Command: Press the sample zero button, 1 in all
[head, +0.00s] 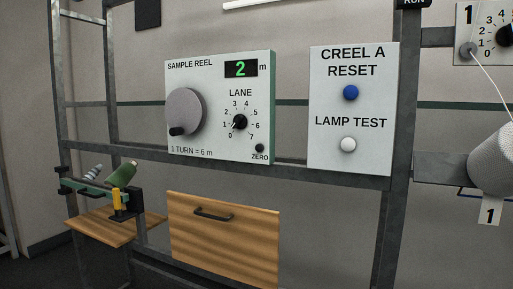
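The sample reel panel (205,80) is a pale box with a green side edge, fixed to the grey frame left of centre. Its zero button (259,148) is a small dark round knob at the panel's lower right, with the word ZERO under it. The green display (241,69) reads 2 m. The lane dial (239,122) is black, with its white pointer towards the low numbers at lower left. The grey reel crank (186,110) has a black handle at its lower left. Neither of my grippers shows in the head view.
A creel panel (330,98) to the right has a blue reset button (350,93) and a white lamp test button (348,144). A wooden drawer front (224,240) is below. A small shelf (103,227) with a clamp tool is lower left. A yarn cone (493,163) is at right.

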